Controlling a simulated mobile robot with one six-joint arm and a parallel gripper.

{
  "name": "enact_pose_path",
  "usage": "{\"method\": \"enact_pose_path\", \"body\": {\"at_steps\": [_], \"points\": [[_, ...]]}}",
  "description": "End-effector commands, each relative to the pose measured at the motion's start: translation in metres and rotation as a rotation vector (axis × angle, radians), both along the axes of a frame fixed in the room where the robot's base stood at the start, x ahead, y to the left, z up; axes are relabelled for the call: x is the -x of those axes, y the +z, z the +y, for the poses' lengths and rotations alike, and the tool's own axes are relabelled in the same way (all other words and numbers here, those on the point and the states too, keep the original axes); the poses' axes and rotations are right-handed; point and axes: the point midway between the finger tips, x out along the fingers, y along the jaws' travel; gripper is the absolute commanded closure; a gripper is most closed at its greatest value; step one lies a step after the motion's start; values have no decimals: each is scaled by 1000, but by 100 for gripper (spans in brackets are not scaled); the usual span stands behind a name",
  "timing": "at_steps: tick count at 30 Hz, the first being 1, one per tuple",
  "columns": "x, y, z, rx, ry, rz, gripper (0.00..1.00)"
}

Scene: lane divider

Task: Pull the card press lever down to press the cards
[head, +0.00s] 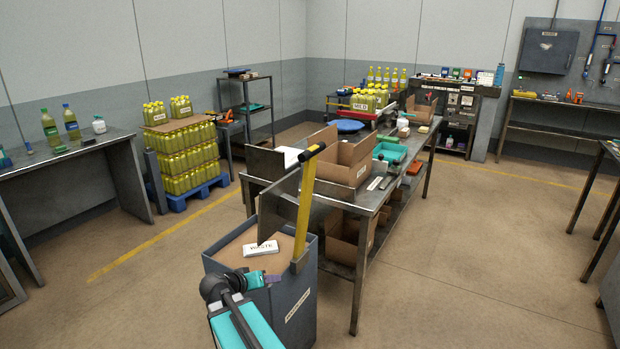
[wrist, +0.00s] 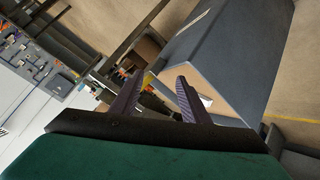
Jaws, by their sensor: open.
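The card press is a grey box (head: 287,315) with cardboard (head: 232,253) inside its open top. Its yellow lever (head: 304,205) stands nearly upright at the right rim, with a black grip (head: 311,151) at the top. A dark plate (head: 279,207) stands tilted beside the lever, above the cardboard. A white block marked WASTE (head: 261,248) lies on the cardboard. My gripper (head: 264,280) is at the box's near side, well below the black grip and apart from it.
A long metal table (head: 395,175) with open cartons (head: 345,160) stands directly behind and right of the press. Bottles are stacked on a blue pallet (head: 190,192) at the back left. A bench (head: 75,150) stands at the left. Floor is clear at right (head: 480,250).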

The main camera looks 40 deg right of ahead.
Motion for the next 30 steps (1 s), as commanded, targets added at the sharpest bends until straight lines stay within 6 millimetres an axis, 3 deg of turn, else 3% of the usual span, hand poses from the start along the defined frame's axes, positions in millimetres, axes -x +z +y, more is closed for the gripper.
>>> {"method": "enact_pose_path", "body": {"at_steps": [1,9,18,24,30], "points": [[-5,26,-10,31,-17,-45,58],[-16,156,-57,200,-98,-283,58],[-5,297,-93,381,-170,-535,58],[6,352,-103,453,-193,-634,58],[9,365,-105,471,-198,-659,58]]}}
